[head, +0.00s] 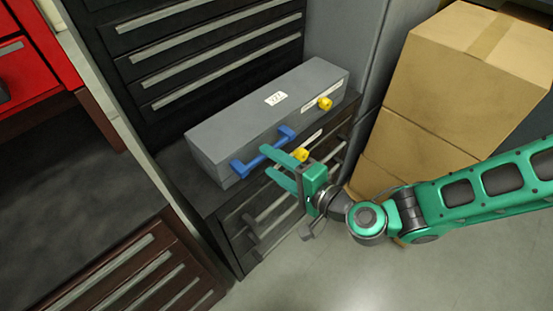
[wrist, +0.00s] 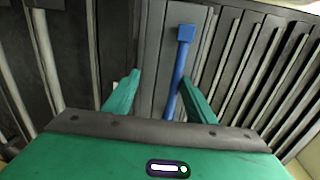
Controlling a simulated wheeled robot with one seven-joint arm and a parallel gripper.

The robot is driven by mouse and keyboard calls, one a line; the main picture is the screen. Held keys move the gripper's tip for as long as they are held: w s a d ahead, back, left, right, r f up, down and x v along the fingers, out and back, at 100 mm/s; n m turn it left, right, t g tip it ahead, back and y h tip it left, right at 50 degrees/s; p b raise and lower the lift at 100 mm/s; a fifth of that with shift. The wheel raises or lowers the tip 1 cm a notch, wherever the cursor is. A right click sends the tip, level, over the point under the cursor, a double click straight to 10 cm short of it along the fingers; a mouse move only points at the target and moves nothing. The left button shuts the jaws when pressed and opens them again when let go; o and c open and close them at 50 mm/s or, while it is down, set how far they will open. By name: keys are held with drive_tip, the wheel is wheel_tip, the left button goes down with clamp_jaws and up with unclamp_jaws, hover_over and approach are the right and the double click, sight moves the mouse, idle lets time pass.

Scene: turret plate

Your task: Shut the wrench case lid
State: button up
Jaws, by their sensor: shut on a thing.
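A long grey case (head: 235,115) sits on the dark drawer cabinet in the head view, with a small white label on top. It looks closed, but I cannot make out a lid seam. A blue bar handle (head: 241,167) runs along its front left part; it also shows upright in the wrist view (wrist: 184,40). My gripper (head: 267,160) is at the handle's middle. In the wrist view my gripper (wrist: 160,78) has its fingers on either side of the handle, which lies close against the right finger. The contact itself is partly hidden.
Yellow knobs show on the case's front right (head: 325,103) and lower, near the cabinet top (head: 301,155). Black drawers (head: 215,45) stand behind. Cardboard boxes (head: 440,90) are stacked at the right. A red cabinet (head: 30,70) is at the far left. Floor in front is clear.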

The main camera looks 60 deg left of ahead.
drive_tip(key=shift+s+d+f, duration=0.2)
drive_tip(key=shift+f, duration=0.15)
drive_tip(key=shift+w+d, duration=0.2)
drive_tip(key=shift+d, duration=0.15)
drive_tip(key=shift+c, duration=0.2)
drive_tip(key=v, duration=1)
drive_tip(key=shift+w+r, duration=0.2)
drive_tip(key=shift+r, duration=0.2)
drive_tip(key=shift+a, duration=0.15)
